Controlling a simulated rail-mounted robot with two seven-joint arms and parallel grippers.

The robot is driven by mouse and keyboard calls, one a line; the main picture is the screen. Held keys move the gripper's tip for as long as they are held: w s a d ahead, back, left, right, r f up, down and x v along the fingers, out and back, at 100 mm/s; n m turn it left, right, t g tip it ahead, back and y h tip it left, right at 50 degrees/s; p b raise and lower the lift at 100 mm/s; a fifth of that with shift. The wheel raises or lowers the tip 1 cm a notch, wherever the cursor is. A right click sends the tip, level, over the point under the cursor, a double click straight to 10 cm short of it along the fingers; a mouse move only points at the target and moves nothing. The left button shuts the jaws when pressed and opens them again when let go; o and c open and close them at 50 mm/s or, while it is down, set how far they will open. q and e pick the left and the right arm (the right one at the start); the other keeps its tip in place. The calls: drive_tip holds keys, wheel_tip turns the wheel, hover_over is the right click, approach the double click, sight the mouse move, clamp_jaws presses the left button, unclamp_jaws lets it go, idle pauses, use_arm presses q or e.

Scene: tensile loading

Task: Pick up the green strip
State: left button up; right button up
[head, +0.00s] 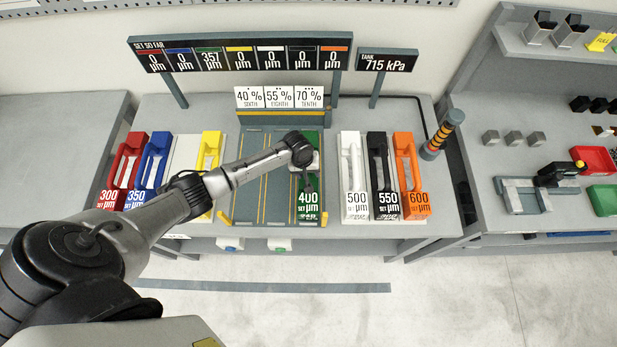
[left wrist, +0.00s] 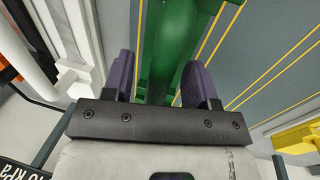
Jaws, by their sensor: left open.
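The green strip (left wrist: 165,45) lies along the grey bed and shows between my two fingers in the left wrist view. In the head view its green end with the 400 µm label (head: 308,207) lies at the right of the bed, partly hidden by my arm. My left gripper (head: 307,184) is over this green piece, jaws apart. In the left wrist view the purple fingers (left wrist: 160,72) stand on either side of the green, with a visible gap; I cannot tell their height over it. My right gripper is not in view.
Red (head: 118,182), blue (head: 146,183) and yellow (head: 209,150) holders stand left of the bed (head: 246,190). White (head: 350,150), black (head: 380,150) and orange (head: 407,150) ones stand close on its right. A display board (head: 240,54) rises behind, reading 357 µm under green.

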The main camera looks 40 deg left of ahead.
use_arm(q)
drive_tip(key=shift+f, duration=0.2)
clamp_jaws()
idle(0.4)
drive_tip(key=shift+w, duration=0.1)
